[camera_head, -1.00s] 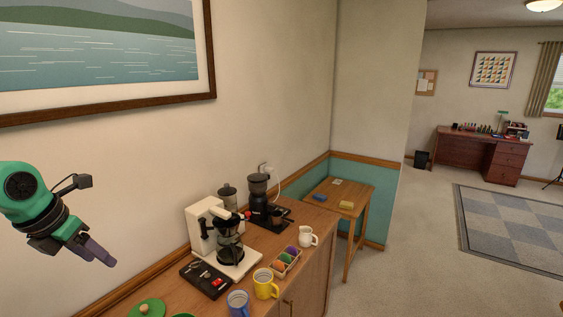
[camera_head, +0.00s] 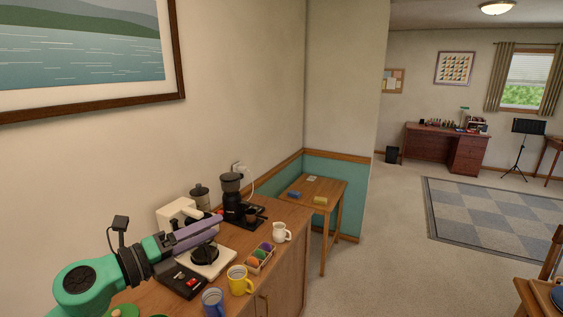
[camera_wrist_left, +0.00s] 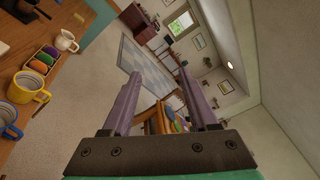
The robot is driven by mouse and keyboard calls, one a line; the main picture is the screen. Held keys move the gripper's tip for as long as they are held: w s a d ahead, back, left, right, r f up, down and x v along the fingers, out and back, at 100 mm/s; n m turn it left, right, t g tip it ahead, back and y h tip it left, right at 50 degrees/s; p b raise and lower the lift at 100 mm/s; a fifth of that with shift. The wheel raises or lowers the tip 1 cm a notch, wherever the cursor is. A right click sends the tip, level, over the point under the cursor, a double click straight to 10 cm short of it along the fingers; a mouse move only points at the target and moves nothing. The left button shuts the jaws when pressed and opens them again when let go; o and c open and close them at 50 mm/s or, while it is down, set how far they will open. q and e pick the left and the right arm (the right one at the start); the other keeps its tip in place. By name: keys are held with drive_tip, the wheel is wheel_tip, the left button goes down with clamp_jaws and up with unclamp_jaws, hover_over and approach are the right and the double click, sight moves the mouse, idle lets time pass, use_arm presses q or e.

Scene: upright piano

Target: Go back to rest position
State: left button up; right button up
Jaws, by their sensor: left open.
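My left gripper (camera_head: 208,232) has purple-grey fingers and a green arm coming in from the lower left. In the head view it overlaps the white coffee maker (camera_head: 172,212) and hides part of it; I cannot tell from this view how far apart they are. In the left wrist view the two fingers (camera_wrist_left: 160,88) are spread wide with nothing between them but the distant room. My right gripper is in neither view.
The wooden cabinet (camera_head: 285,262) carries a black grinder (camera_head: 231,188), a yellow mug (camera_head: 239,281), a blue mug (camera_head: 213,303), a white pitcher (camera_head: 280,232) and a rack of colored pods. A small side table (camera_head: 325,187) stands beyond. Open carpet lies to the right.

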use_arm(q)
drive_tip(key=s+a+f+n+y, duration=0.2)
drive_tip(key=a+f+n+y, duration=0.5)
drive_tip(key=n, duration=0.6)
drive_tip(key=s+a+f+n+y, duration=0.2)
drive_tip(key=a+f+n+y, duration=0.45)
drive_tip(key=n, duration=0.65)
drive_tip(key=s+d+f+n+g+h, duration=0.1)
drive_tip(key=s+d+f+n+g, duration=0.3)
drive_tip(key=s+f, duration=0.5)
drive_tip(key=s+d+f+n+g+h, duration=0.1)
drive_tip(key=s+d+f+g, duration=0.1)
drive_tip(key=s+f+g, duration=0.5)
drive_tip(key=s+f+b, duration=0.3)
drive_tip(key=f+b, duration=0.4)
drive_tip(key=f, duration=1.3)
drive_tip(key=s+f+b, duration=0.3)
drive_tip(key=f+b, duration=0.4)
drive_tip(key=f, duration=1.4)
drive_tip(key=s+a+f+g+b, duration=0.1)
drive_tip(key=s+a+f+b, duration=0.2)
drive_tip(key=s+f+b, duration=0.4)
drive_tip(key=s+f, duration=0.8)
drive_tip(key=f, duration=0.5)
drive_tip(key=shift+s+f+y+b, duration=0.15)
drive_tip(key=shift+f+y+b, duration=0.05)
drive_tip(key=shift+y+b, duration=0.2)
